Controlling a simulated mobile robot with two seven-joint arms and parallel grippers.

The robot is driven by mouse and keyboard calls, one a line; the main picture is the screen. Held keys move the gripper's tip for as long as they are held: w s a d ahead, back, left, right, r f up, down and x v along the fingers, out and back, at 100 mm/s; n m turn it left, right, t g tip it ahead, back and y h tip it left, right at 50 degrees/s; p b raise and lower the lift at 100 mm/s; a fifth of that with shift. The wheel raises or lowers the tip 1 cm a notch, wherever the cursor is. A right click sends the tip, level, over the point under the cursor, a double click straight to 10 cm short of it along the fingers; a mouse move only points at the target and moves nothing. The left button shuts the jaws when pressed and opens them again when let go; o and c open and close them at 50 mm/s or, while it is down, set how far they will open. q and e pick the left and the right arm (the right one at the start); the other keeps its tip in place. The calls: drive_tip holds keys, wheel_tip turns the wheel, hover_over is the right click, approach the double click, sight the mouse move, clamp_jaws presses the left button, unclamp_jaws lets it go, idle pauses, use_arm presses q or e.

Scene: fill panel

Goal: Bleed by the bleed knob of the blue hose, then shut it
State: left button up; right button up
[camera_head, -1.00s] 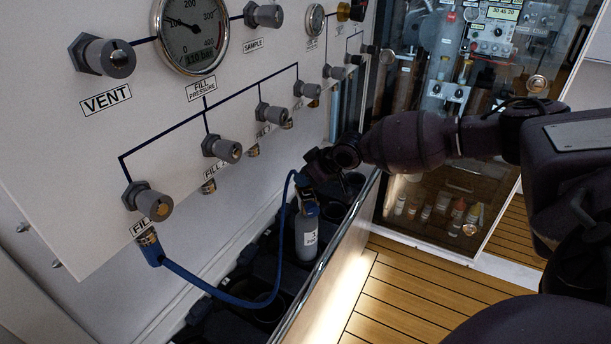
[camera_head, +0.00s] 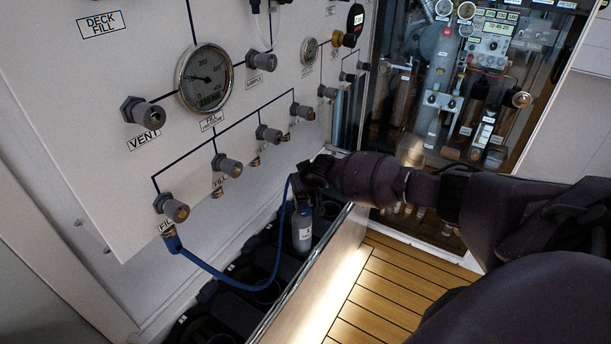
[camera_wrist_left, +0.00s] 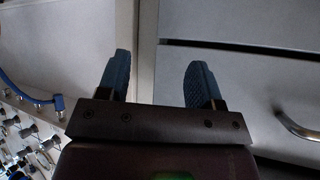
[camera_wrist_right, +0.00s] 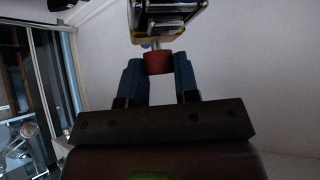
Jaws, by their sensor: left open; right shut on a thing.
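The blue hose (camera_head: 212,270) hangs from the fitting under the leftmost fill valve (camera_head: 172,208). It loops down and rises to the top of a grey bottle (camera_head: 302,230) standing in the trough. My right gripper (camera_head: 312,180) is at the bottle's top and its arm hides most of the hose end. In the right wrist view a dark red knob (camera_wrist_right: 158,63) sits between the fingertips of my right gripper (camera_wrist_right: 158,74), which is shut on it. My left gripper (camera_wrist_left: 158,70) is open and empty in front of pale cabinet fronts; it is outside the head view.
The white panel carries several grey valve knobs, a VENT knob (camera_head: 143,113) and a round pressure gauge (camera_head: 205,78). A metal drawer handle (camera_wrist_left: 297,127) is right of my left gripper. The wooden floor (camera_head: 375,290) is clear. A glass-fronted cabinet (camera_head: 450,90) stands behind.

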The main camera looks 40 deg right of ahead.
drive_tip(key=shift+a+r+m+h+p, duration=0.15)
drive_tip(key=shift+m+h+p, duration=0.25)
drive_tip(key=shift+m+p, duration=0.2)
drive_tip(key=shift+a+r+m+h+p, duration=0.1)
drive_tip(key=shift+m+h+p, duration=0.3)
drive_tip(key=shift+m+p, duration=0.15)
drive_tip(key=shift+f+m, duration=0.1)
drive_tip(key=shift+m, duration=0.25)
drive_tip(key=shift+f+m+g+h+p, duration=0.15)
drive_tip(key=shift+m+g+h+p, duration=0.25)
drive_tip(key=shift+m+h+p, duration=0.35)
drive_tip(key=shift+a+f+m+g+h, duration=0.1)
drive_tip(key=shift+m+g+h, duration=0.2)
drive_tip(key=shift+m+h, duration=0.5)
drive_tip(key=shift+f+m+g+h+b, duration=0.1)
drive_tip(key=shift+m+g+h+b, duration=0.3)
drive_tip(key=shift+m, duration=0.55)
drive_tip(key=shift+w+m+g+h, duration=0.1)
drive_tip(key=shift+m+g+h, duration=0.35)
drive_tip(key=shift+m, duration=0.25)
drive_tip(key=shift+m+g+h+b, duration=0.5)
drive_tip(key=shift+m+g+b, duration=0.2)
drive_tip(key=shift+m, duration=0.5)
